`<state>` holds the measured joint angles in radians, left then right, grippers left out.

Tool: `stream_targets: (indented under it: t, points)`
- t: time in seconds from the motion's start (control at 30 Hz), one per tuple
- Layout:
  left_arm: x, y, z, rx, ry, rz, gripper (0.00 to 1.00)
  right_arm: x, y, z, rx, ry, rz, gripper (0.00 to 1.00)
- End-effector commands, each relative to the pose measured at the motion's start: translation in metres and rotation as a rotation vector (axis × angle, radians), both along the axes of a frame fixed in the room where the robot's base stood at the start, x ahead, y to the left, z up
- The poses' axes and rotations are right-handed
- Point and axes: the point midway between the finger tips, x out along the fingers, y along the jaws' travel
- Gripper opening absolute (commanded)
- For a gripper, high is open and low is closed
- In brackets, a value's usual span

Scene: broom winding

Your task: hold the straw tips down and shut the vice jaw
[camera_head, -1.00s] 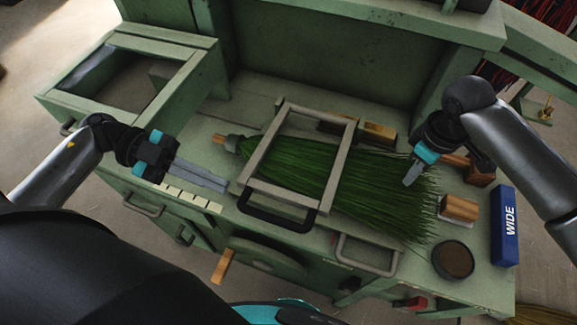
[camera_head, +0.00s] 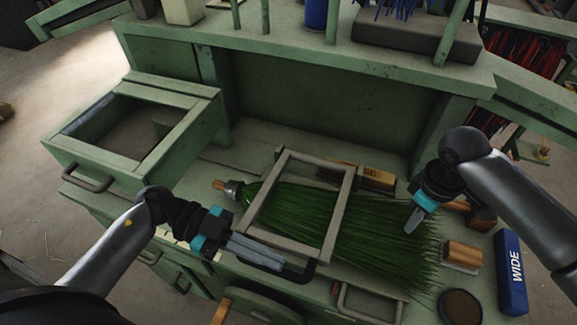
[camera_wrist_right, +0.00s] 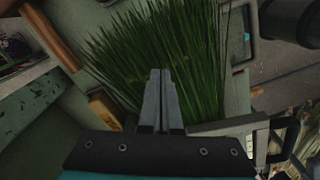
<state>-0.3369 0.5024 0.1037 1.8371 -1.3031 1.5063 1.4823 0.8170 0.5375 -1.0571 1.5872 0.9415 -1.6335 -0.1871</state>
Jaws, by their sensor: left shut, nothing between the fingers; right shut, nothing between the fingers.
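The green straw (camera_head: 375,235) lies on the bench and fans out to the right, its bound end at the left by a metal collar (camera_head: 233,189). A grey rectangular vice jaw frame (camera_head: 337,222) lies across the straw, with a black handle (camera_head: 304,276) at its near edge. My left gripper (camera_head: 280,264) is shut and empty, its fingertips at the black handle; whether they touch it I cannot tell. My right gripper (camera_head: 411,228) is shut and empty over the straw toward the tips. In the right wrist view its closed fingers (camera_wrist_right: 161,78) point down onto the straw (camera_wrist_right: 190,50).
A wooden block (camera_head: 463,255), a round dark tin (camera_head: 461,305) and a blue box marked WIDE (camera_head: 510,270) stand to the right of the straw. An open box frame (camera_head: 140,100) is at the back left. A raised shelf (camera_head: 300,48) runs along the back.

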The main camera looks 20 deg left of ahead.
Motion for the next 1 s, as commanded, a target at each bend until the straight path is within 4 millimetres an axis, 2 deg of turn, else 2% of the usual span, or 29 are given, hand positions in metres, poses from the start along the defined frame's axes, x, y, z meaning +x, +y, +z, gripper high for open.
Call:
stream_targets:
  t: [0.1, 0.3, 0.77, 1.0]
  points:
    - [0.001, 0.000, -0.014, -0.002, 0.001, 0.000, 0.00, 0.000, 0.000, 0.000, 0.000, 0.000, 0.000, 0.00]
    - [0.001, 0.000, -0.026, -0.001, -0.001, -0.001, 0.00, 0.000, 0.000, 0.000, 0.000, 0.000, 0.000, 0.00]
    - [0.000, 0.001, -0.031, -0.001, 0.000, -0.002, 0.00, 0.000, 0.000, 0.000, 0.000, 0.000, 0.000, 0.00]
    - [-0.007, 0.001, -0.066, 0.006, 0.010, -0.002, 0.00, 0.000, 0.000, 0.000, 0.000, 0.000, 0.000, 0.00]
